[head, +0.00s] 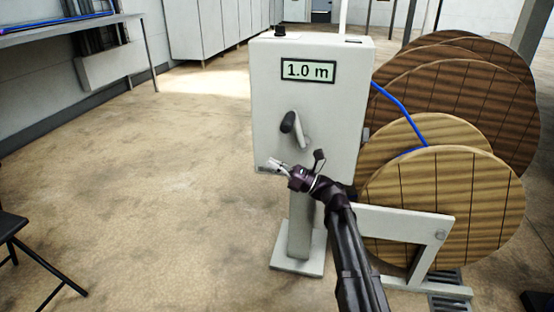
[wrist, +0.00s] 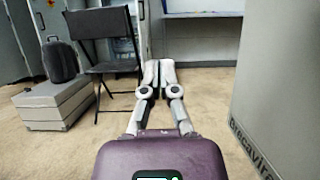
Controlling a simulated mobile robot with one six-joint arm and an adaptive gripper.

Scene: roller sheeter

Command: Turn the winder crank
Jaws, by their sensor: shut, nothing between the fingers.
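The winder crank (head: 300,130) is on the front of a light grey winder cabinet (head: 343,110). It has a dark grip at its upper left and a pale arm slanting down to the right. The cabinet's display reads 1.0 m. My gripper (head: 270,163) is shut and empty. It is below the crank in the head view, near the cabinet's lower left corner, pointing left and apart from the crank. In the wrist view, the shut fingers (wrist: 158,72) point past the cabinet side (wrist: 268,90) at the right. The crank does not show there.
Wooden cable reels (head: 470,205) stand right of the cabinet, with a blue cable (head: 402,102) running to it. A black folding chair (wrist: 108,55) and a grey case (wrist: 55,103) stand at the left in the wrist view.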

